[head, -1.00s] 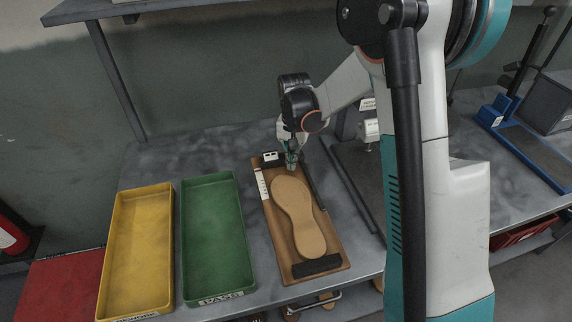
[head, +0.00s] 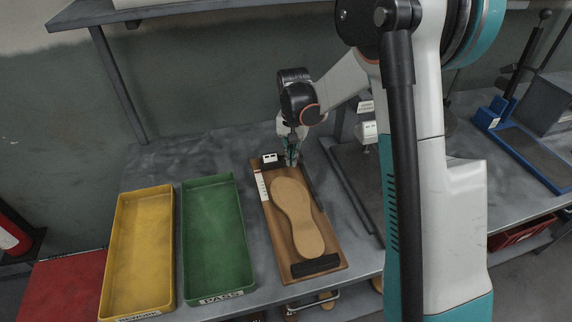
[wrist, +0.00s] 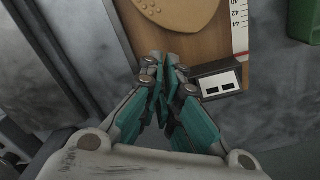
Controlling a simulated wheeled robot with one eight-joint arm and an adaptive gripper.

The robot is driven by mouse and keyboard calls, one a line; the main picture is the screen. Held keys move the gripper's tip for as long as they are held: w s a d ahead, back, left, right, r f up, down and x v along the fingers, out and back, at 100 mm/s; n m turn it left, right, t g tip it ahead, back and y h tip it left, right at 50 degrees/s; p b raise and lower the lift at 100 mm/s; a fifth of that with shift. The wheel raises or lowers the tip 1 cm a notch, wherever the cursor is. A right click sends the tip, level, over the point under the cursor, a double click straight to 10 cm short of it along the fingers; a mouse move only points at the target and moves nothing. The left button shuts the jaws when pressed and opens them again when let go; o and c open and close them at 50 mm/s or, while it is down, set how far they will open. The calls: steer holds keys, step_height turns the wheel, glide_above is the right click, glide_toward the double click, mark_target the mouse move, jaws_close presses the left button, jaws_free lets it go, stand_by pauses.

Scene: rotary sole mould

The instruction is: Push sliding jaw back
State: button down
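My gripper (head: 291,162) is at the far end of the board, just right of the jaw's pale face. In the wrist view its teal fingers (wrist: 164,72) are together with nothing visible between them. Whether they touch the jaw is unclear.
A black end block (head: 316,266) is at the board's near end. A green tray (head: 247,246) and a yellow tray (head: 109,250), both empty, stand to the left. A dark device base (head: 352,181) is close on the right. The bench behind the trays is clear.

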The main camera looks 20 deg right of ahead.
steer(key=shift+w+r+p, duration=0.35)
steer(key=shift+w+r, duration=0.5)
steer(key=shift+w, duration=0.05)
steer(key=r+p, duration=0.1)
steer(key=r, duration=0.1)
steer(key=r+p, duration=0.1)
steer(key=r, duration=0.1)
steer(key=shift+s+a+r, duration=0.15)
steer(key=shift+s+a, duration=0.05)
steer(key=s+r+n+t+b, duration=0.1)
steer(key=s+r+n+t, duration=0.25)
steer(key=s+r, duration=0.95)
steer(key=s+n+t+b, duration=0.1)
steer(key=s+t, duration=0.3)
steer(key=s, duration=1.1)
steer(key=shift+f+n, duration=0.2)
steer(key=shift+n, duration=0.55)
